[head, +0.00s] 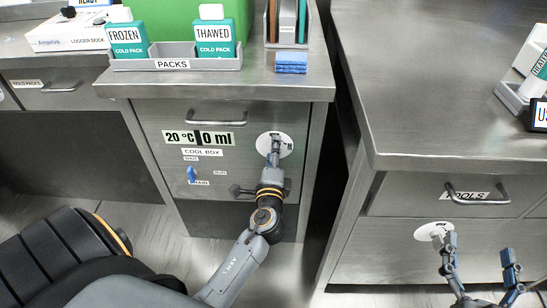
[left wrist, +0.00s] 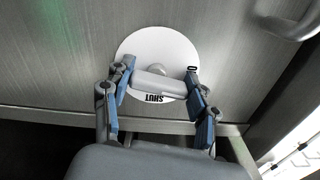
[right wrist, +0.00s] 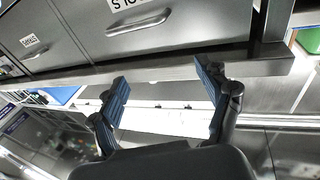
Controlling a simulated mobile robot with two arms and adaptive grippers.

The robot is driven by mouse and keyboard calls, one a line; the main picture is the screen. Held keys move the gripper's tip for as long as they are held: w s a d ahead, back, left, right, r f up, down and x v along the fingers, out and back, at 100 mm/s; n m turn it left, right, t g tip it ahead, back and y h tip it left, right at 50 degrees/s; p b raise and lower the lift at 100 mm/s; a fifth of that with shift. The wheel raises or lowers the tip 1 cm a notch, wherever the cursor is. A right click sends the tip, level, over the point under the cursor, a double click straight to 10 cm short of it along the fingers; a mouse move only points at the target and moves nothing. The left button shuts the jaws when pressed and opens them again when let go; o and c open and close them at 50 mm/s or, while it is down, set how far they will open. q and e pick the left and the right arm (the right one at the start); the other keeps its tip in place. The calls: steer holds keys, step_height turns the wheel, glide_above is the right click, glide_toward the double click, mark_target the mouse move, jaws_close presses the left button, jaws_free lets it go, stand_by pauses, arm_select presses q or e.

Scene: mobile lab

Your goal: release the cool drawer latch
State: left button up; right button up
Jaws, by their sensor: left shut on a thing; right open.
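The cool drawer (head: 233,120) is the grey front labelled COOL BOX, with a bar handle (head: 216,120) near its top. Its latch is a grey lever (left wrist: 158,84) on a white round plate (left wrist: 185,48); the plate also shows in the head view (head: 287,147). The word SHUT reads upside down on the plate, beside the lever. My left gripper (head: 274,146) is shut on the lever, one finger at each end of it in the left wrist view. My right gripper (head: 482,255) is open and empty, in front of the right-hand counter.
A blue tap lever (head: 191,174) and a dark valve (head: 240,190) are on the cool box front. A tray of cold packs (head: 180,64) and a blue stack (head: 291,62) stand above. The TOOLS drawer (head: 400,195) and another white round plate (head: 432,231) are at right.

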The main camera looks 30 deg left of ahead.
arm_select(q)
steer(key=shift+a+f+n+b, duration=0.1)
steer(key=shift+n+b, duration=0.45)
steer(key=shift+n, duration=0.75)
arm_select(e)
step_height(320, 180, up, 7)
steer(key=s+t+y, duration=0.1)
steer(key=s+t, duration=0.1)
steer(key=t, duration=0.2)
steer(key=shift+a+t+y, duration=0.25)
steer(key=shift+t+y, duration=0.05)
arm_select(q)
steer(key=o, duration=1.2)
steer(key=shift+c, duration=0.2)
steer(key=shift+s, duration=0.1)
steer(key=v, duration=0.7)
steer(key=shift+d, duration=0.2)
steer(key=shift+s, duration=0.15)
